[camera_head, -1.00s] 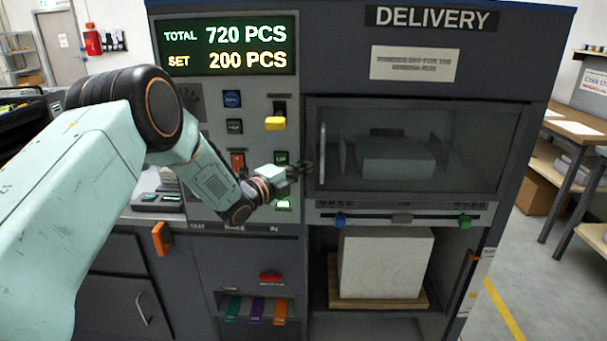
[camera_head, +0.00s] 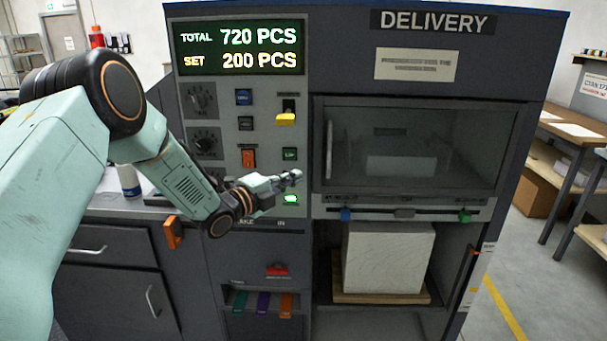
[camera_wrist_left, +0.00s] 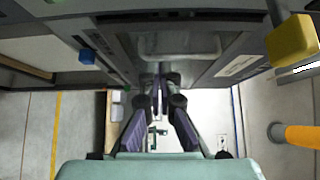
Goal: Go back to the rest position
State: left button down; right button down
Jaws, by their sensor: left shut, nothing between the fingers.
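My left gripper (camera_head: 291,178) is in front of the machine's control panel (camera_head: 222,130), just left of the delivery window (camera_head: 415,145). It is shut with nothing in it. In the left wrist view its two fingers (camera_wrist_left: 160,90) come together at the middle, close to the machine's dark front. The yellow switch lever (camera_head: 285,119) is above the gripper, and a lit green button (camera_head: 291,199) is just below it. My right gripper does not show in any view.
The lower bay holds a white paper stack (camera_head: 388,257) on a wooden board (camera_head: 381,296). An orange handle (camera_head: 172,232) sticks out beneath my left arm. A wooden table (camera_head: 578,130) stands at the right. The floor (camera_head: 530,280) between is clear.

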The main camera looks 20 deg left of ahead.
pick_arm(q)
jog(key=s+d+f+n+g+y+b, duration=0.2)
jog(key=s+f+n+g, duration=0.2)
jog(key=s+f+n, duration=0.65)
jog(key=s+d+f+n+g+y+b, duration=0.1)
jog(key=s+d+f+n+g+y, duration=0.15)
jog(key=s+f+n, duration=0.8)
jog(key=s+d+f+g+y+b, duration=0.1)
jog(key=s+f+g+b, duration=0.3)
jog(key=s+f, duration=0.6)
jog(key=s+d+f+n+g+y+b, duration=0.1)
jog(key=s+f+g+b, duration=0.3)
jog(key=s+f, duration=0.6)
jog(key=s+g, duration=0.2)
jog(key=s, duration=0.6)
jog(key=shift+s+d+f+n, duration=0.25)
jog(key=shift+s+d+n, duration=0.05)
jog(key=shift+s+d, duration=0.1)
